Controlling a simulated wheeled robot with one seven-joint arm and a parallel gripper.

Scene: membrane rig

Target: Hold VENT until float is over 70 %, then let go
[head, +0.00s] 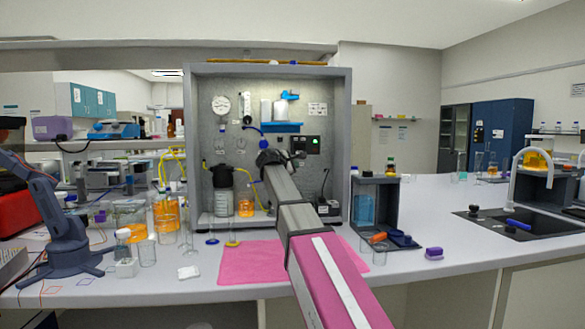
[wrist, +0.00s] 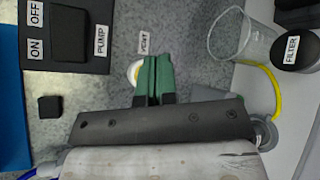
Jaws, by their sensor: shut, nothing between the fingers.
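The VENT label (wrist: 145,43) is on the grey metal panel in the wrist view. Just below it is a round white and yellow button (wrist: 133,73), mostly hidden behind the fingers. My gripper (wrist: 154,62) has its green fingers together, with nothing between them, and its tips overlap the button. I cannot tell whether they touch or press it. In the head view my gripper (head: 268,157) is at the panel inside the open cabinet, and the button is hidden. A narrow upright gauge (head: 248,108) may hold the float; its level is too small to read.
The PUMP switch (wrist: 70,35) and the FILTER cap (wrist: 292,52) flank the fingers, with a clear beaker (wrist: 243,35) beside the cap. A round dial (head: 221,105) is on the cabinet's upper left. A pink mat (head: 250,262) lies in front. Glassware stands on the left bench.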

